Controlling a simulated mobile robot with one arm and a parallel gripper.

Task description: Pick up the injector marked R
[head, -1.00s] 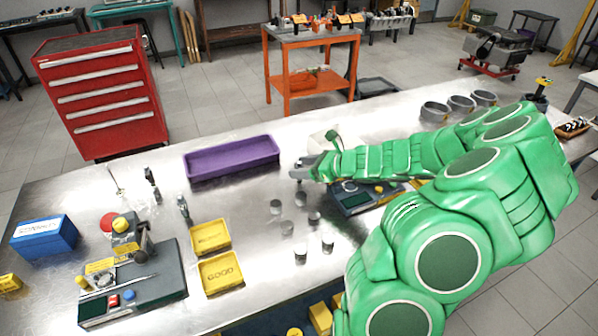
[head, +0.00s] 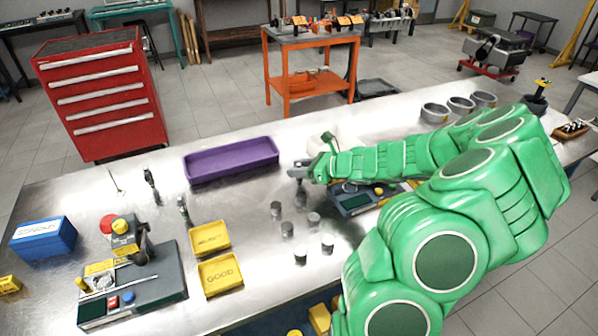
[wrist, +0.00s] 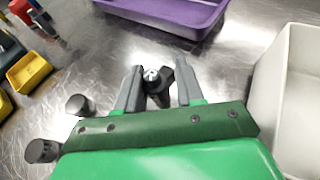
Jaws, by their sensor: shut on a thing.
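The injector marked R (wrist: 152,76) shows in the wrist view as a dark part with a pale R on its round top. It is between the two grey fingers of my gripper (wrist: 158,88), which is shut on it. In the head view my gripper (head: 299,171) is over the metal bench, just right of the purple tray's near right corner. The injector's lower part is hard to make out there, and I cannot tell whether it touches the bench.
Several small grey cylinders (head: 287,229) stand in front of my gripper. The purple tray (head: 232,162) lies to the left, with yellow bins (head: 220,286) nearer. A white bin (wrist: 292,95) is close on the right in the wrist view. Two slim upright parts (head: 184,209) stand farther left.

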